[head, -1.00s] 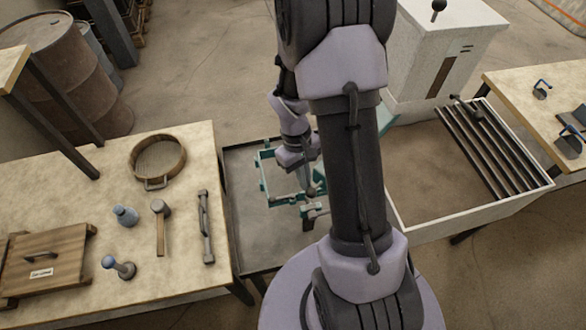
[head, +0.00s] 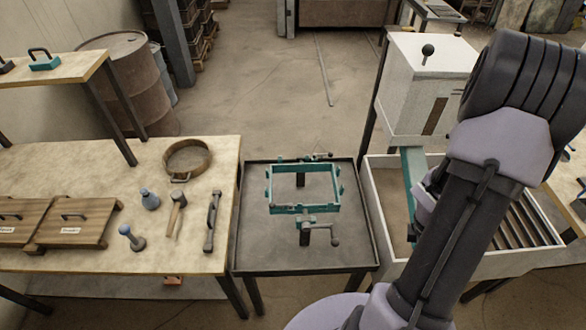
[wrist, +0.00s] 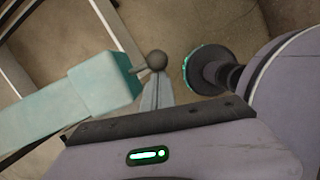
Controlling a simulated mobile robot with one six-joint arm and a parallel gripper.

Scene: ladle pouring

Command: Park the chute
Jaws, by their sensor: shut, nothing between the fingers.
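The chute (head: 413,172) is a teal trough. In the head view it slopes down from the white hopper box (head: 428,85) over the white-rimmed bin, and my arm hides its lower end. In the wrist view a pale teal beam, which looks like the chute (wrist: 75,100), ends in a dark ball knob (wrist: 157,61). My gripper (wrist: 155,88) is shut and empty, its fingertips close beside or under the knob. I cannot tell whether they touch. In the head view my arm hides the gripper.
A dark tray table (head: 270,250) with a teal clamp frame (head: 304,209) stands left of the bin (head: 385,240). A wooden bench (head: 95,165) at the left holds a sieve (head: 188,158), hammer and lidded boxes. Dark bars span the bin's right side.

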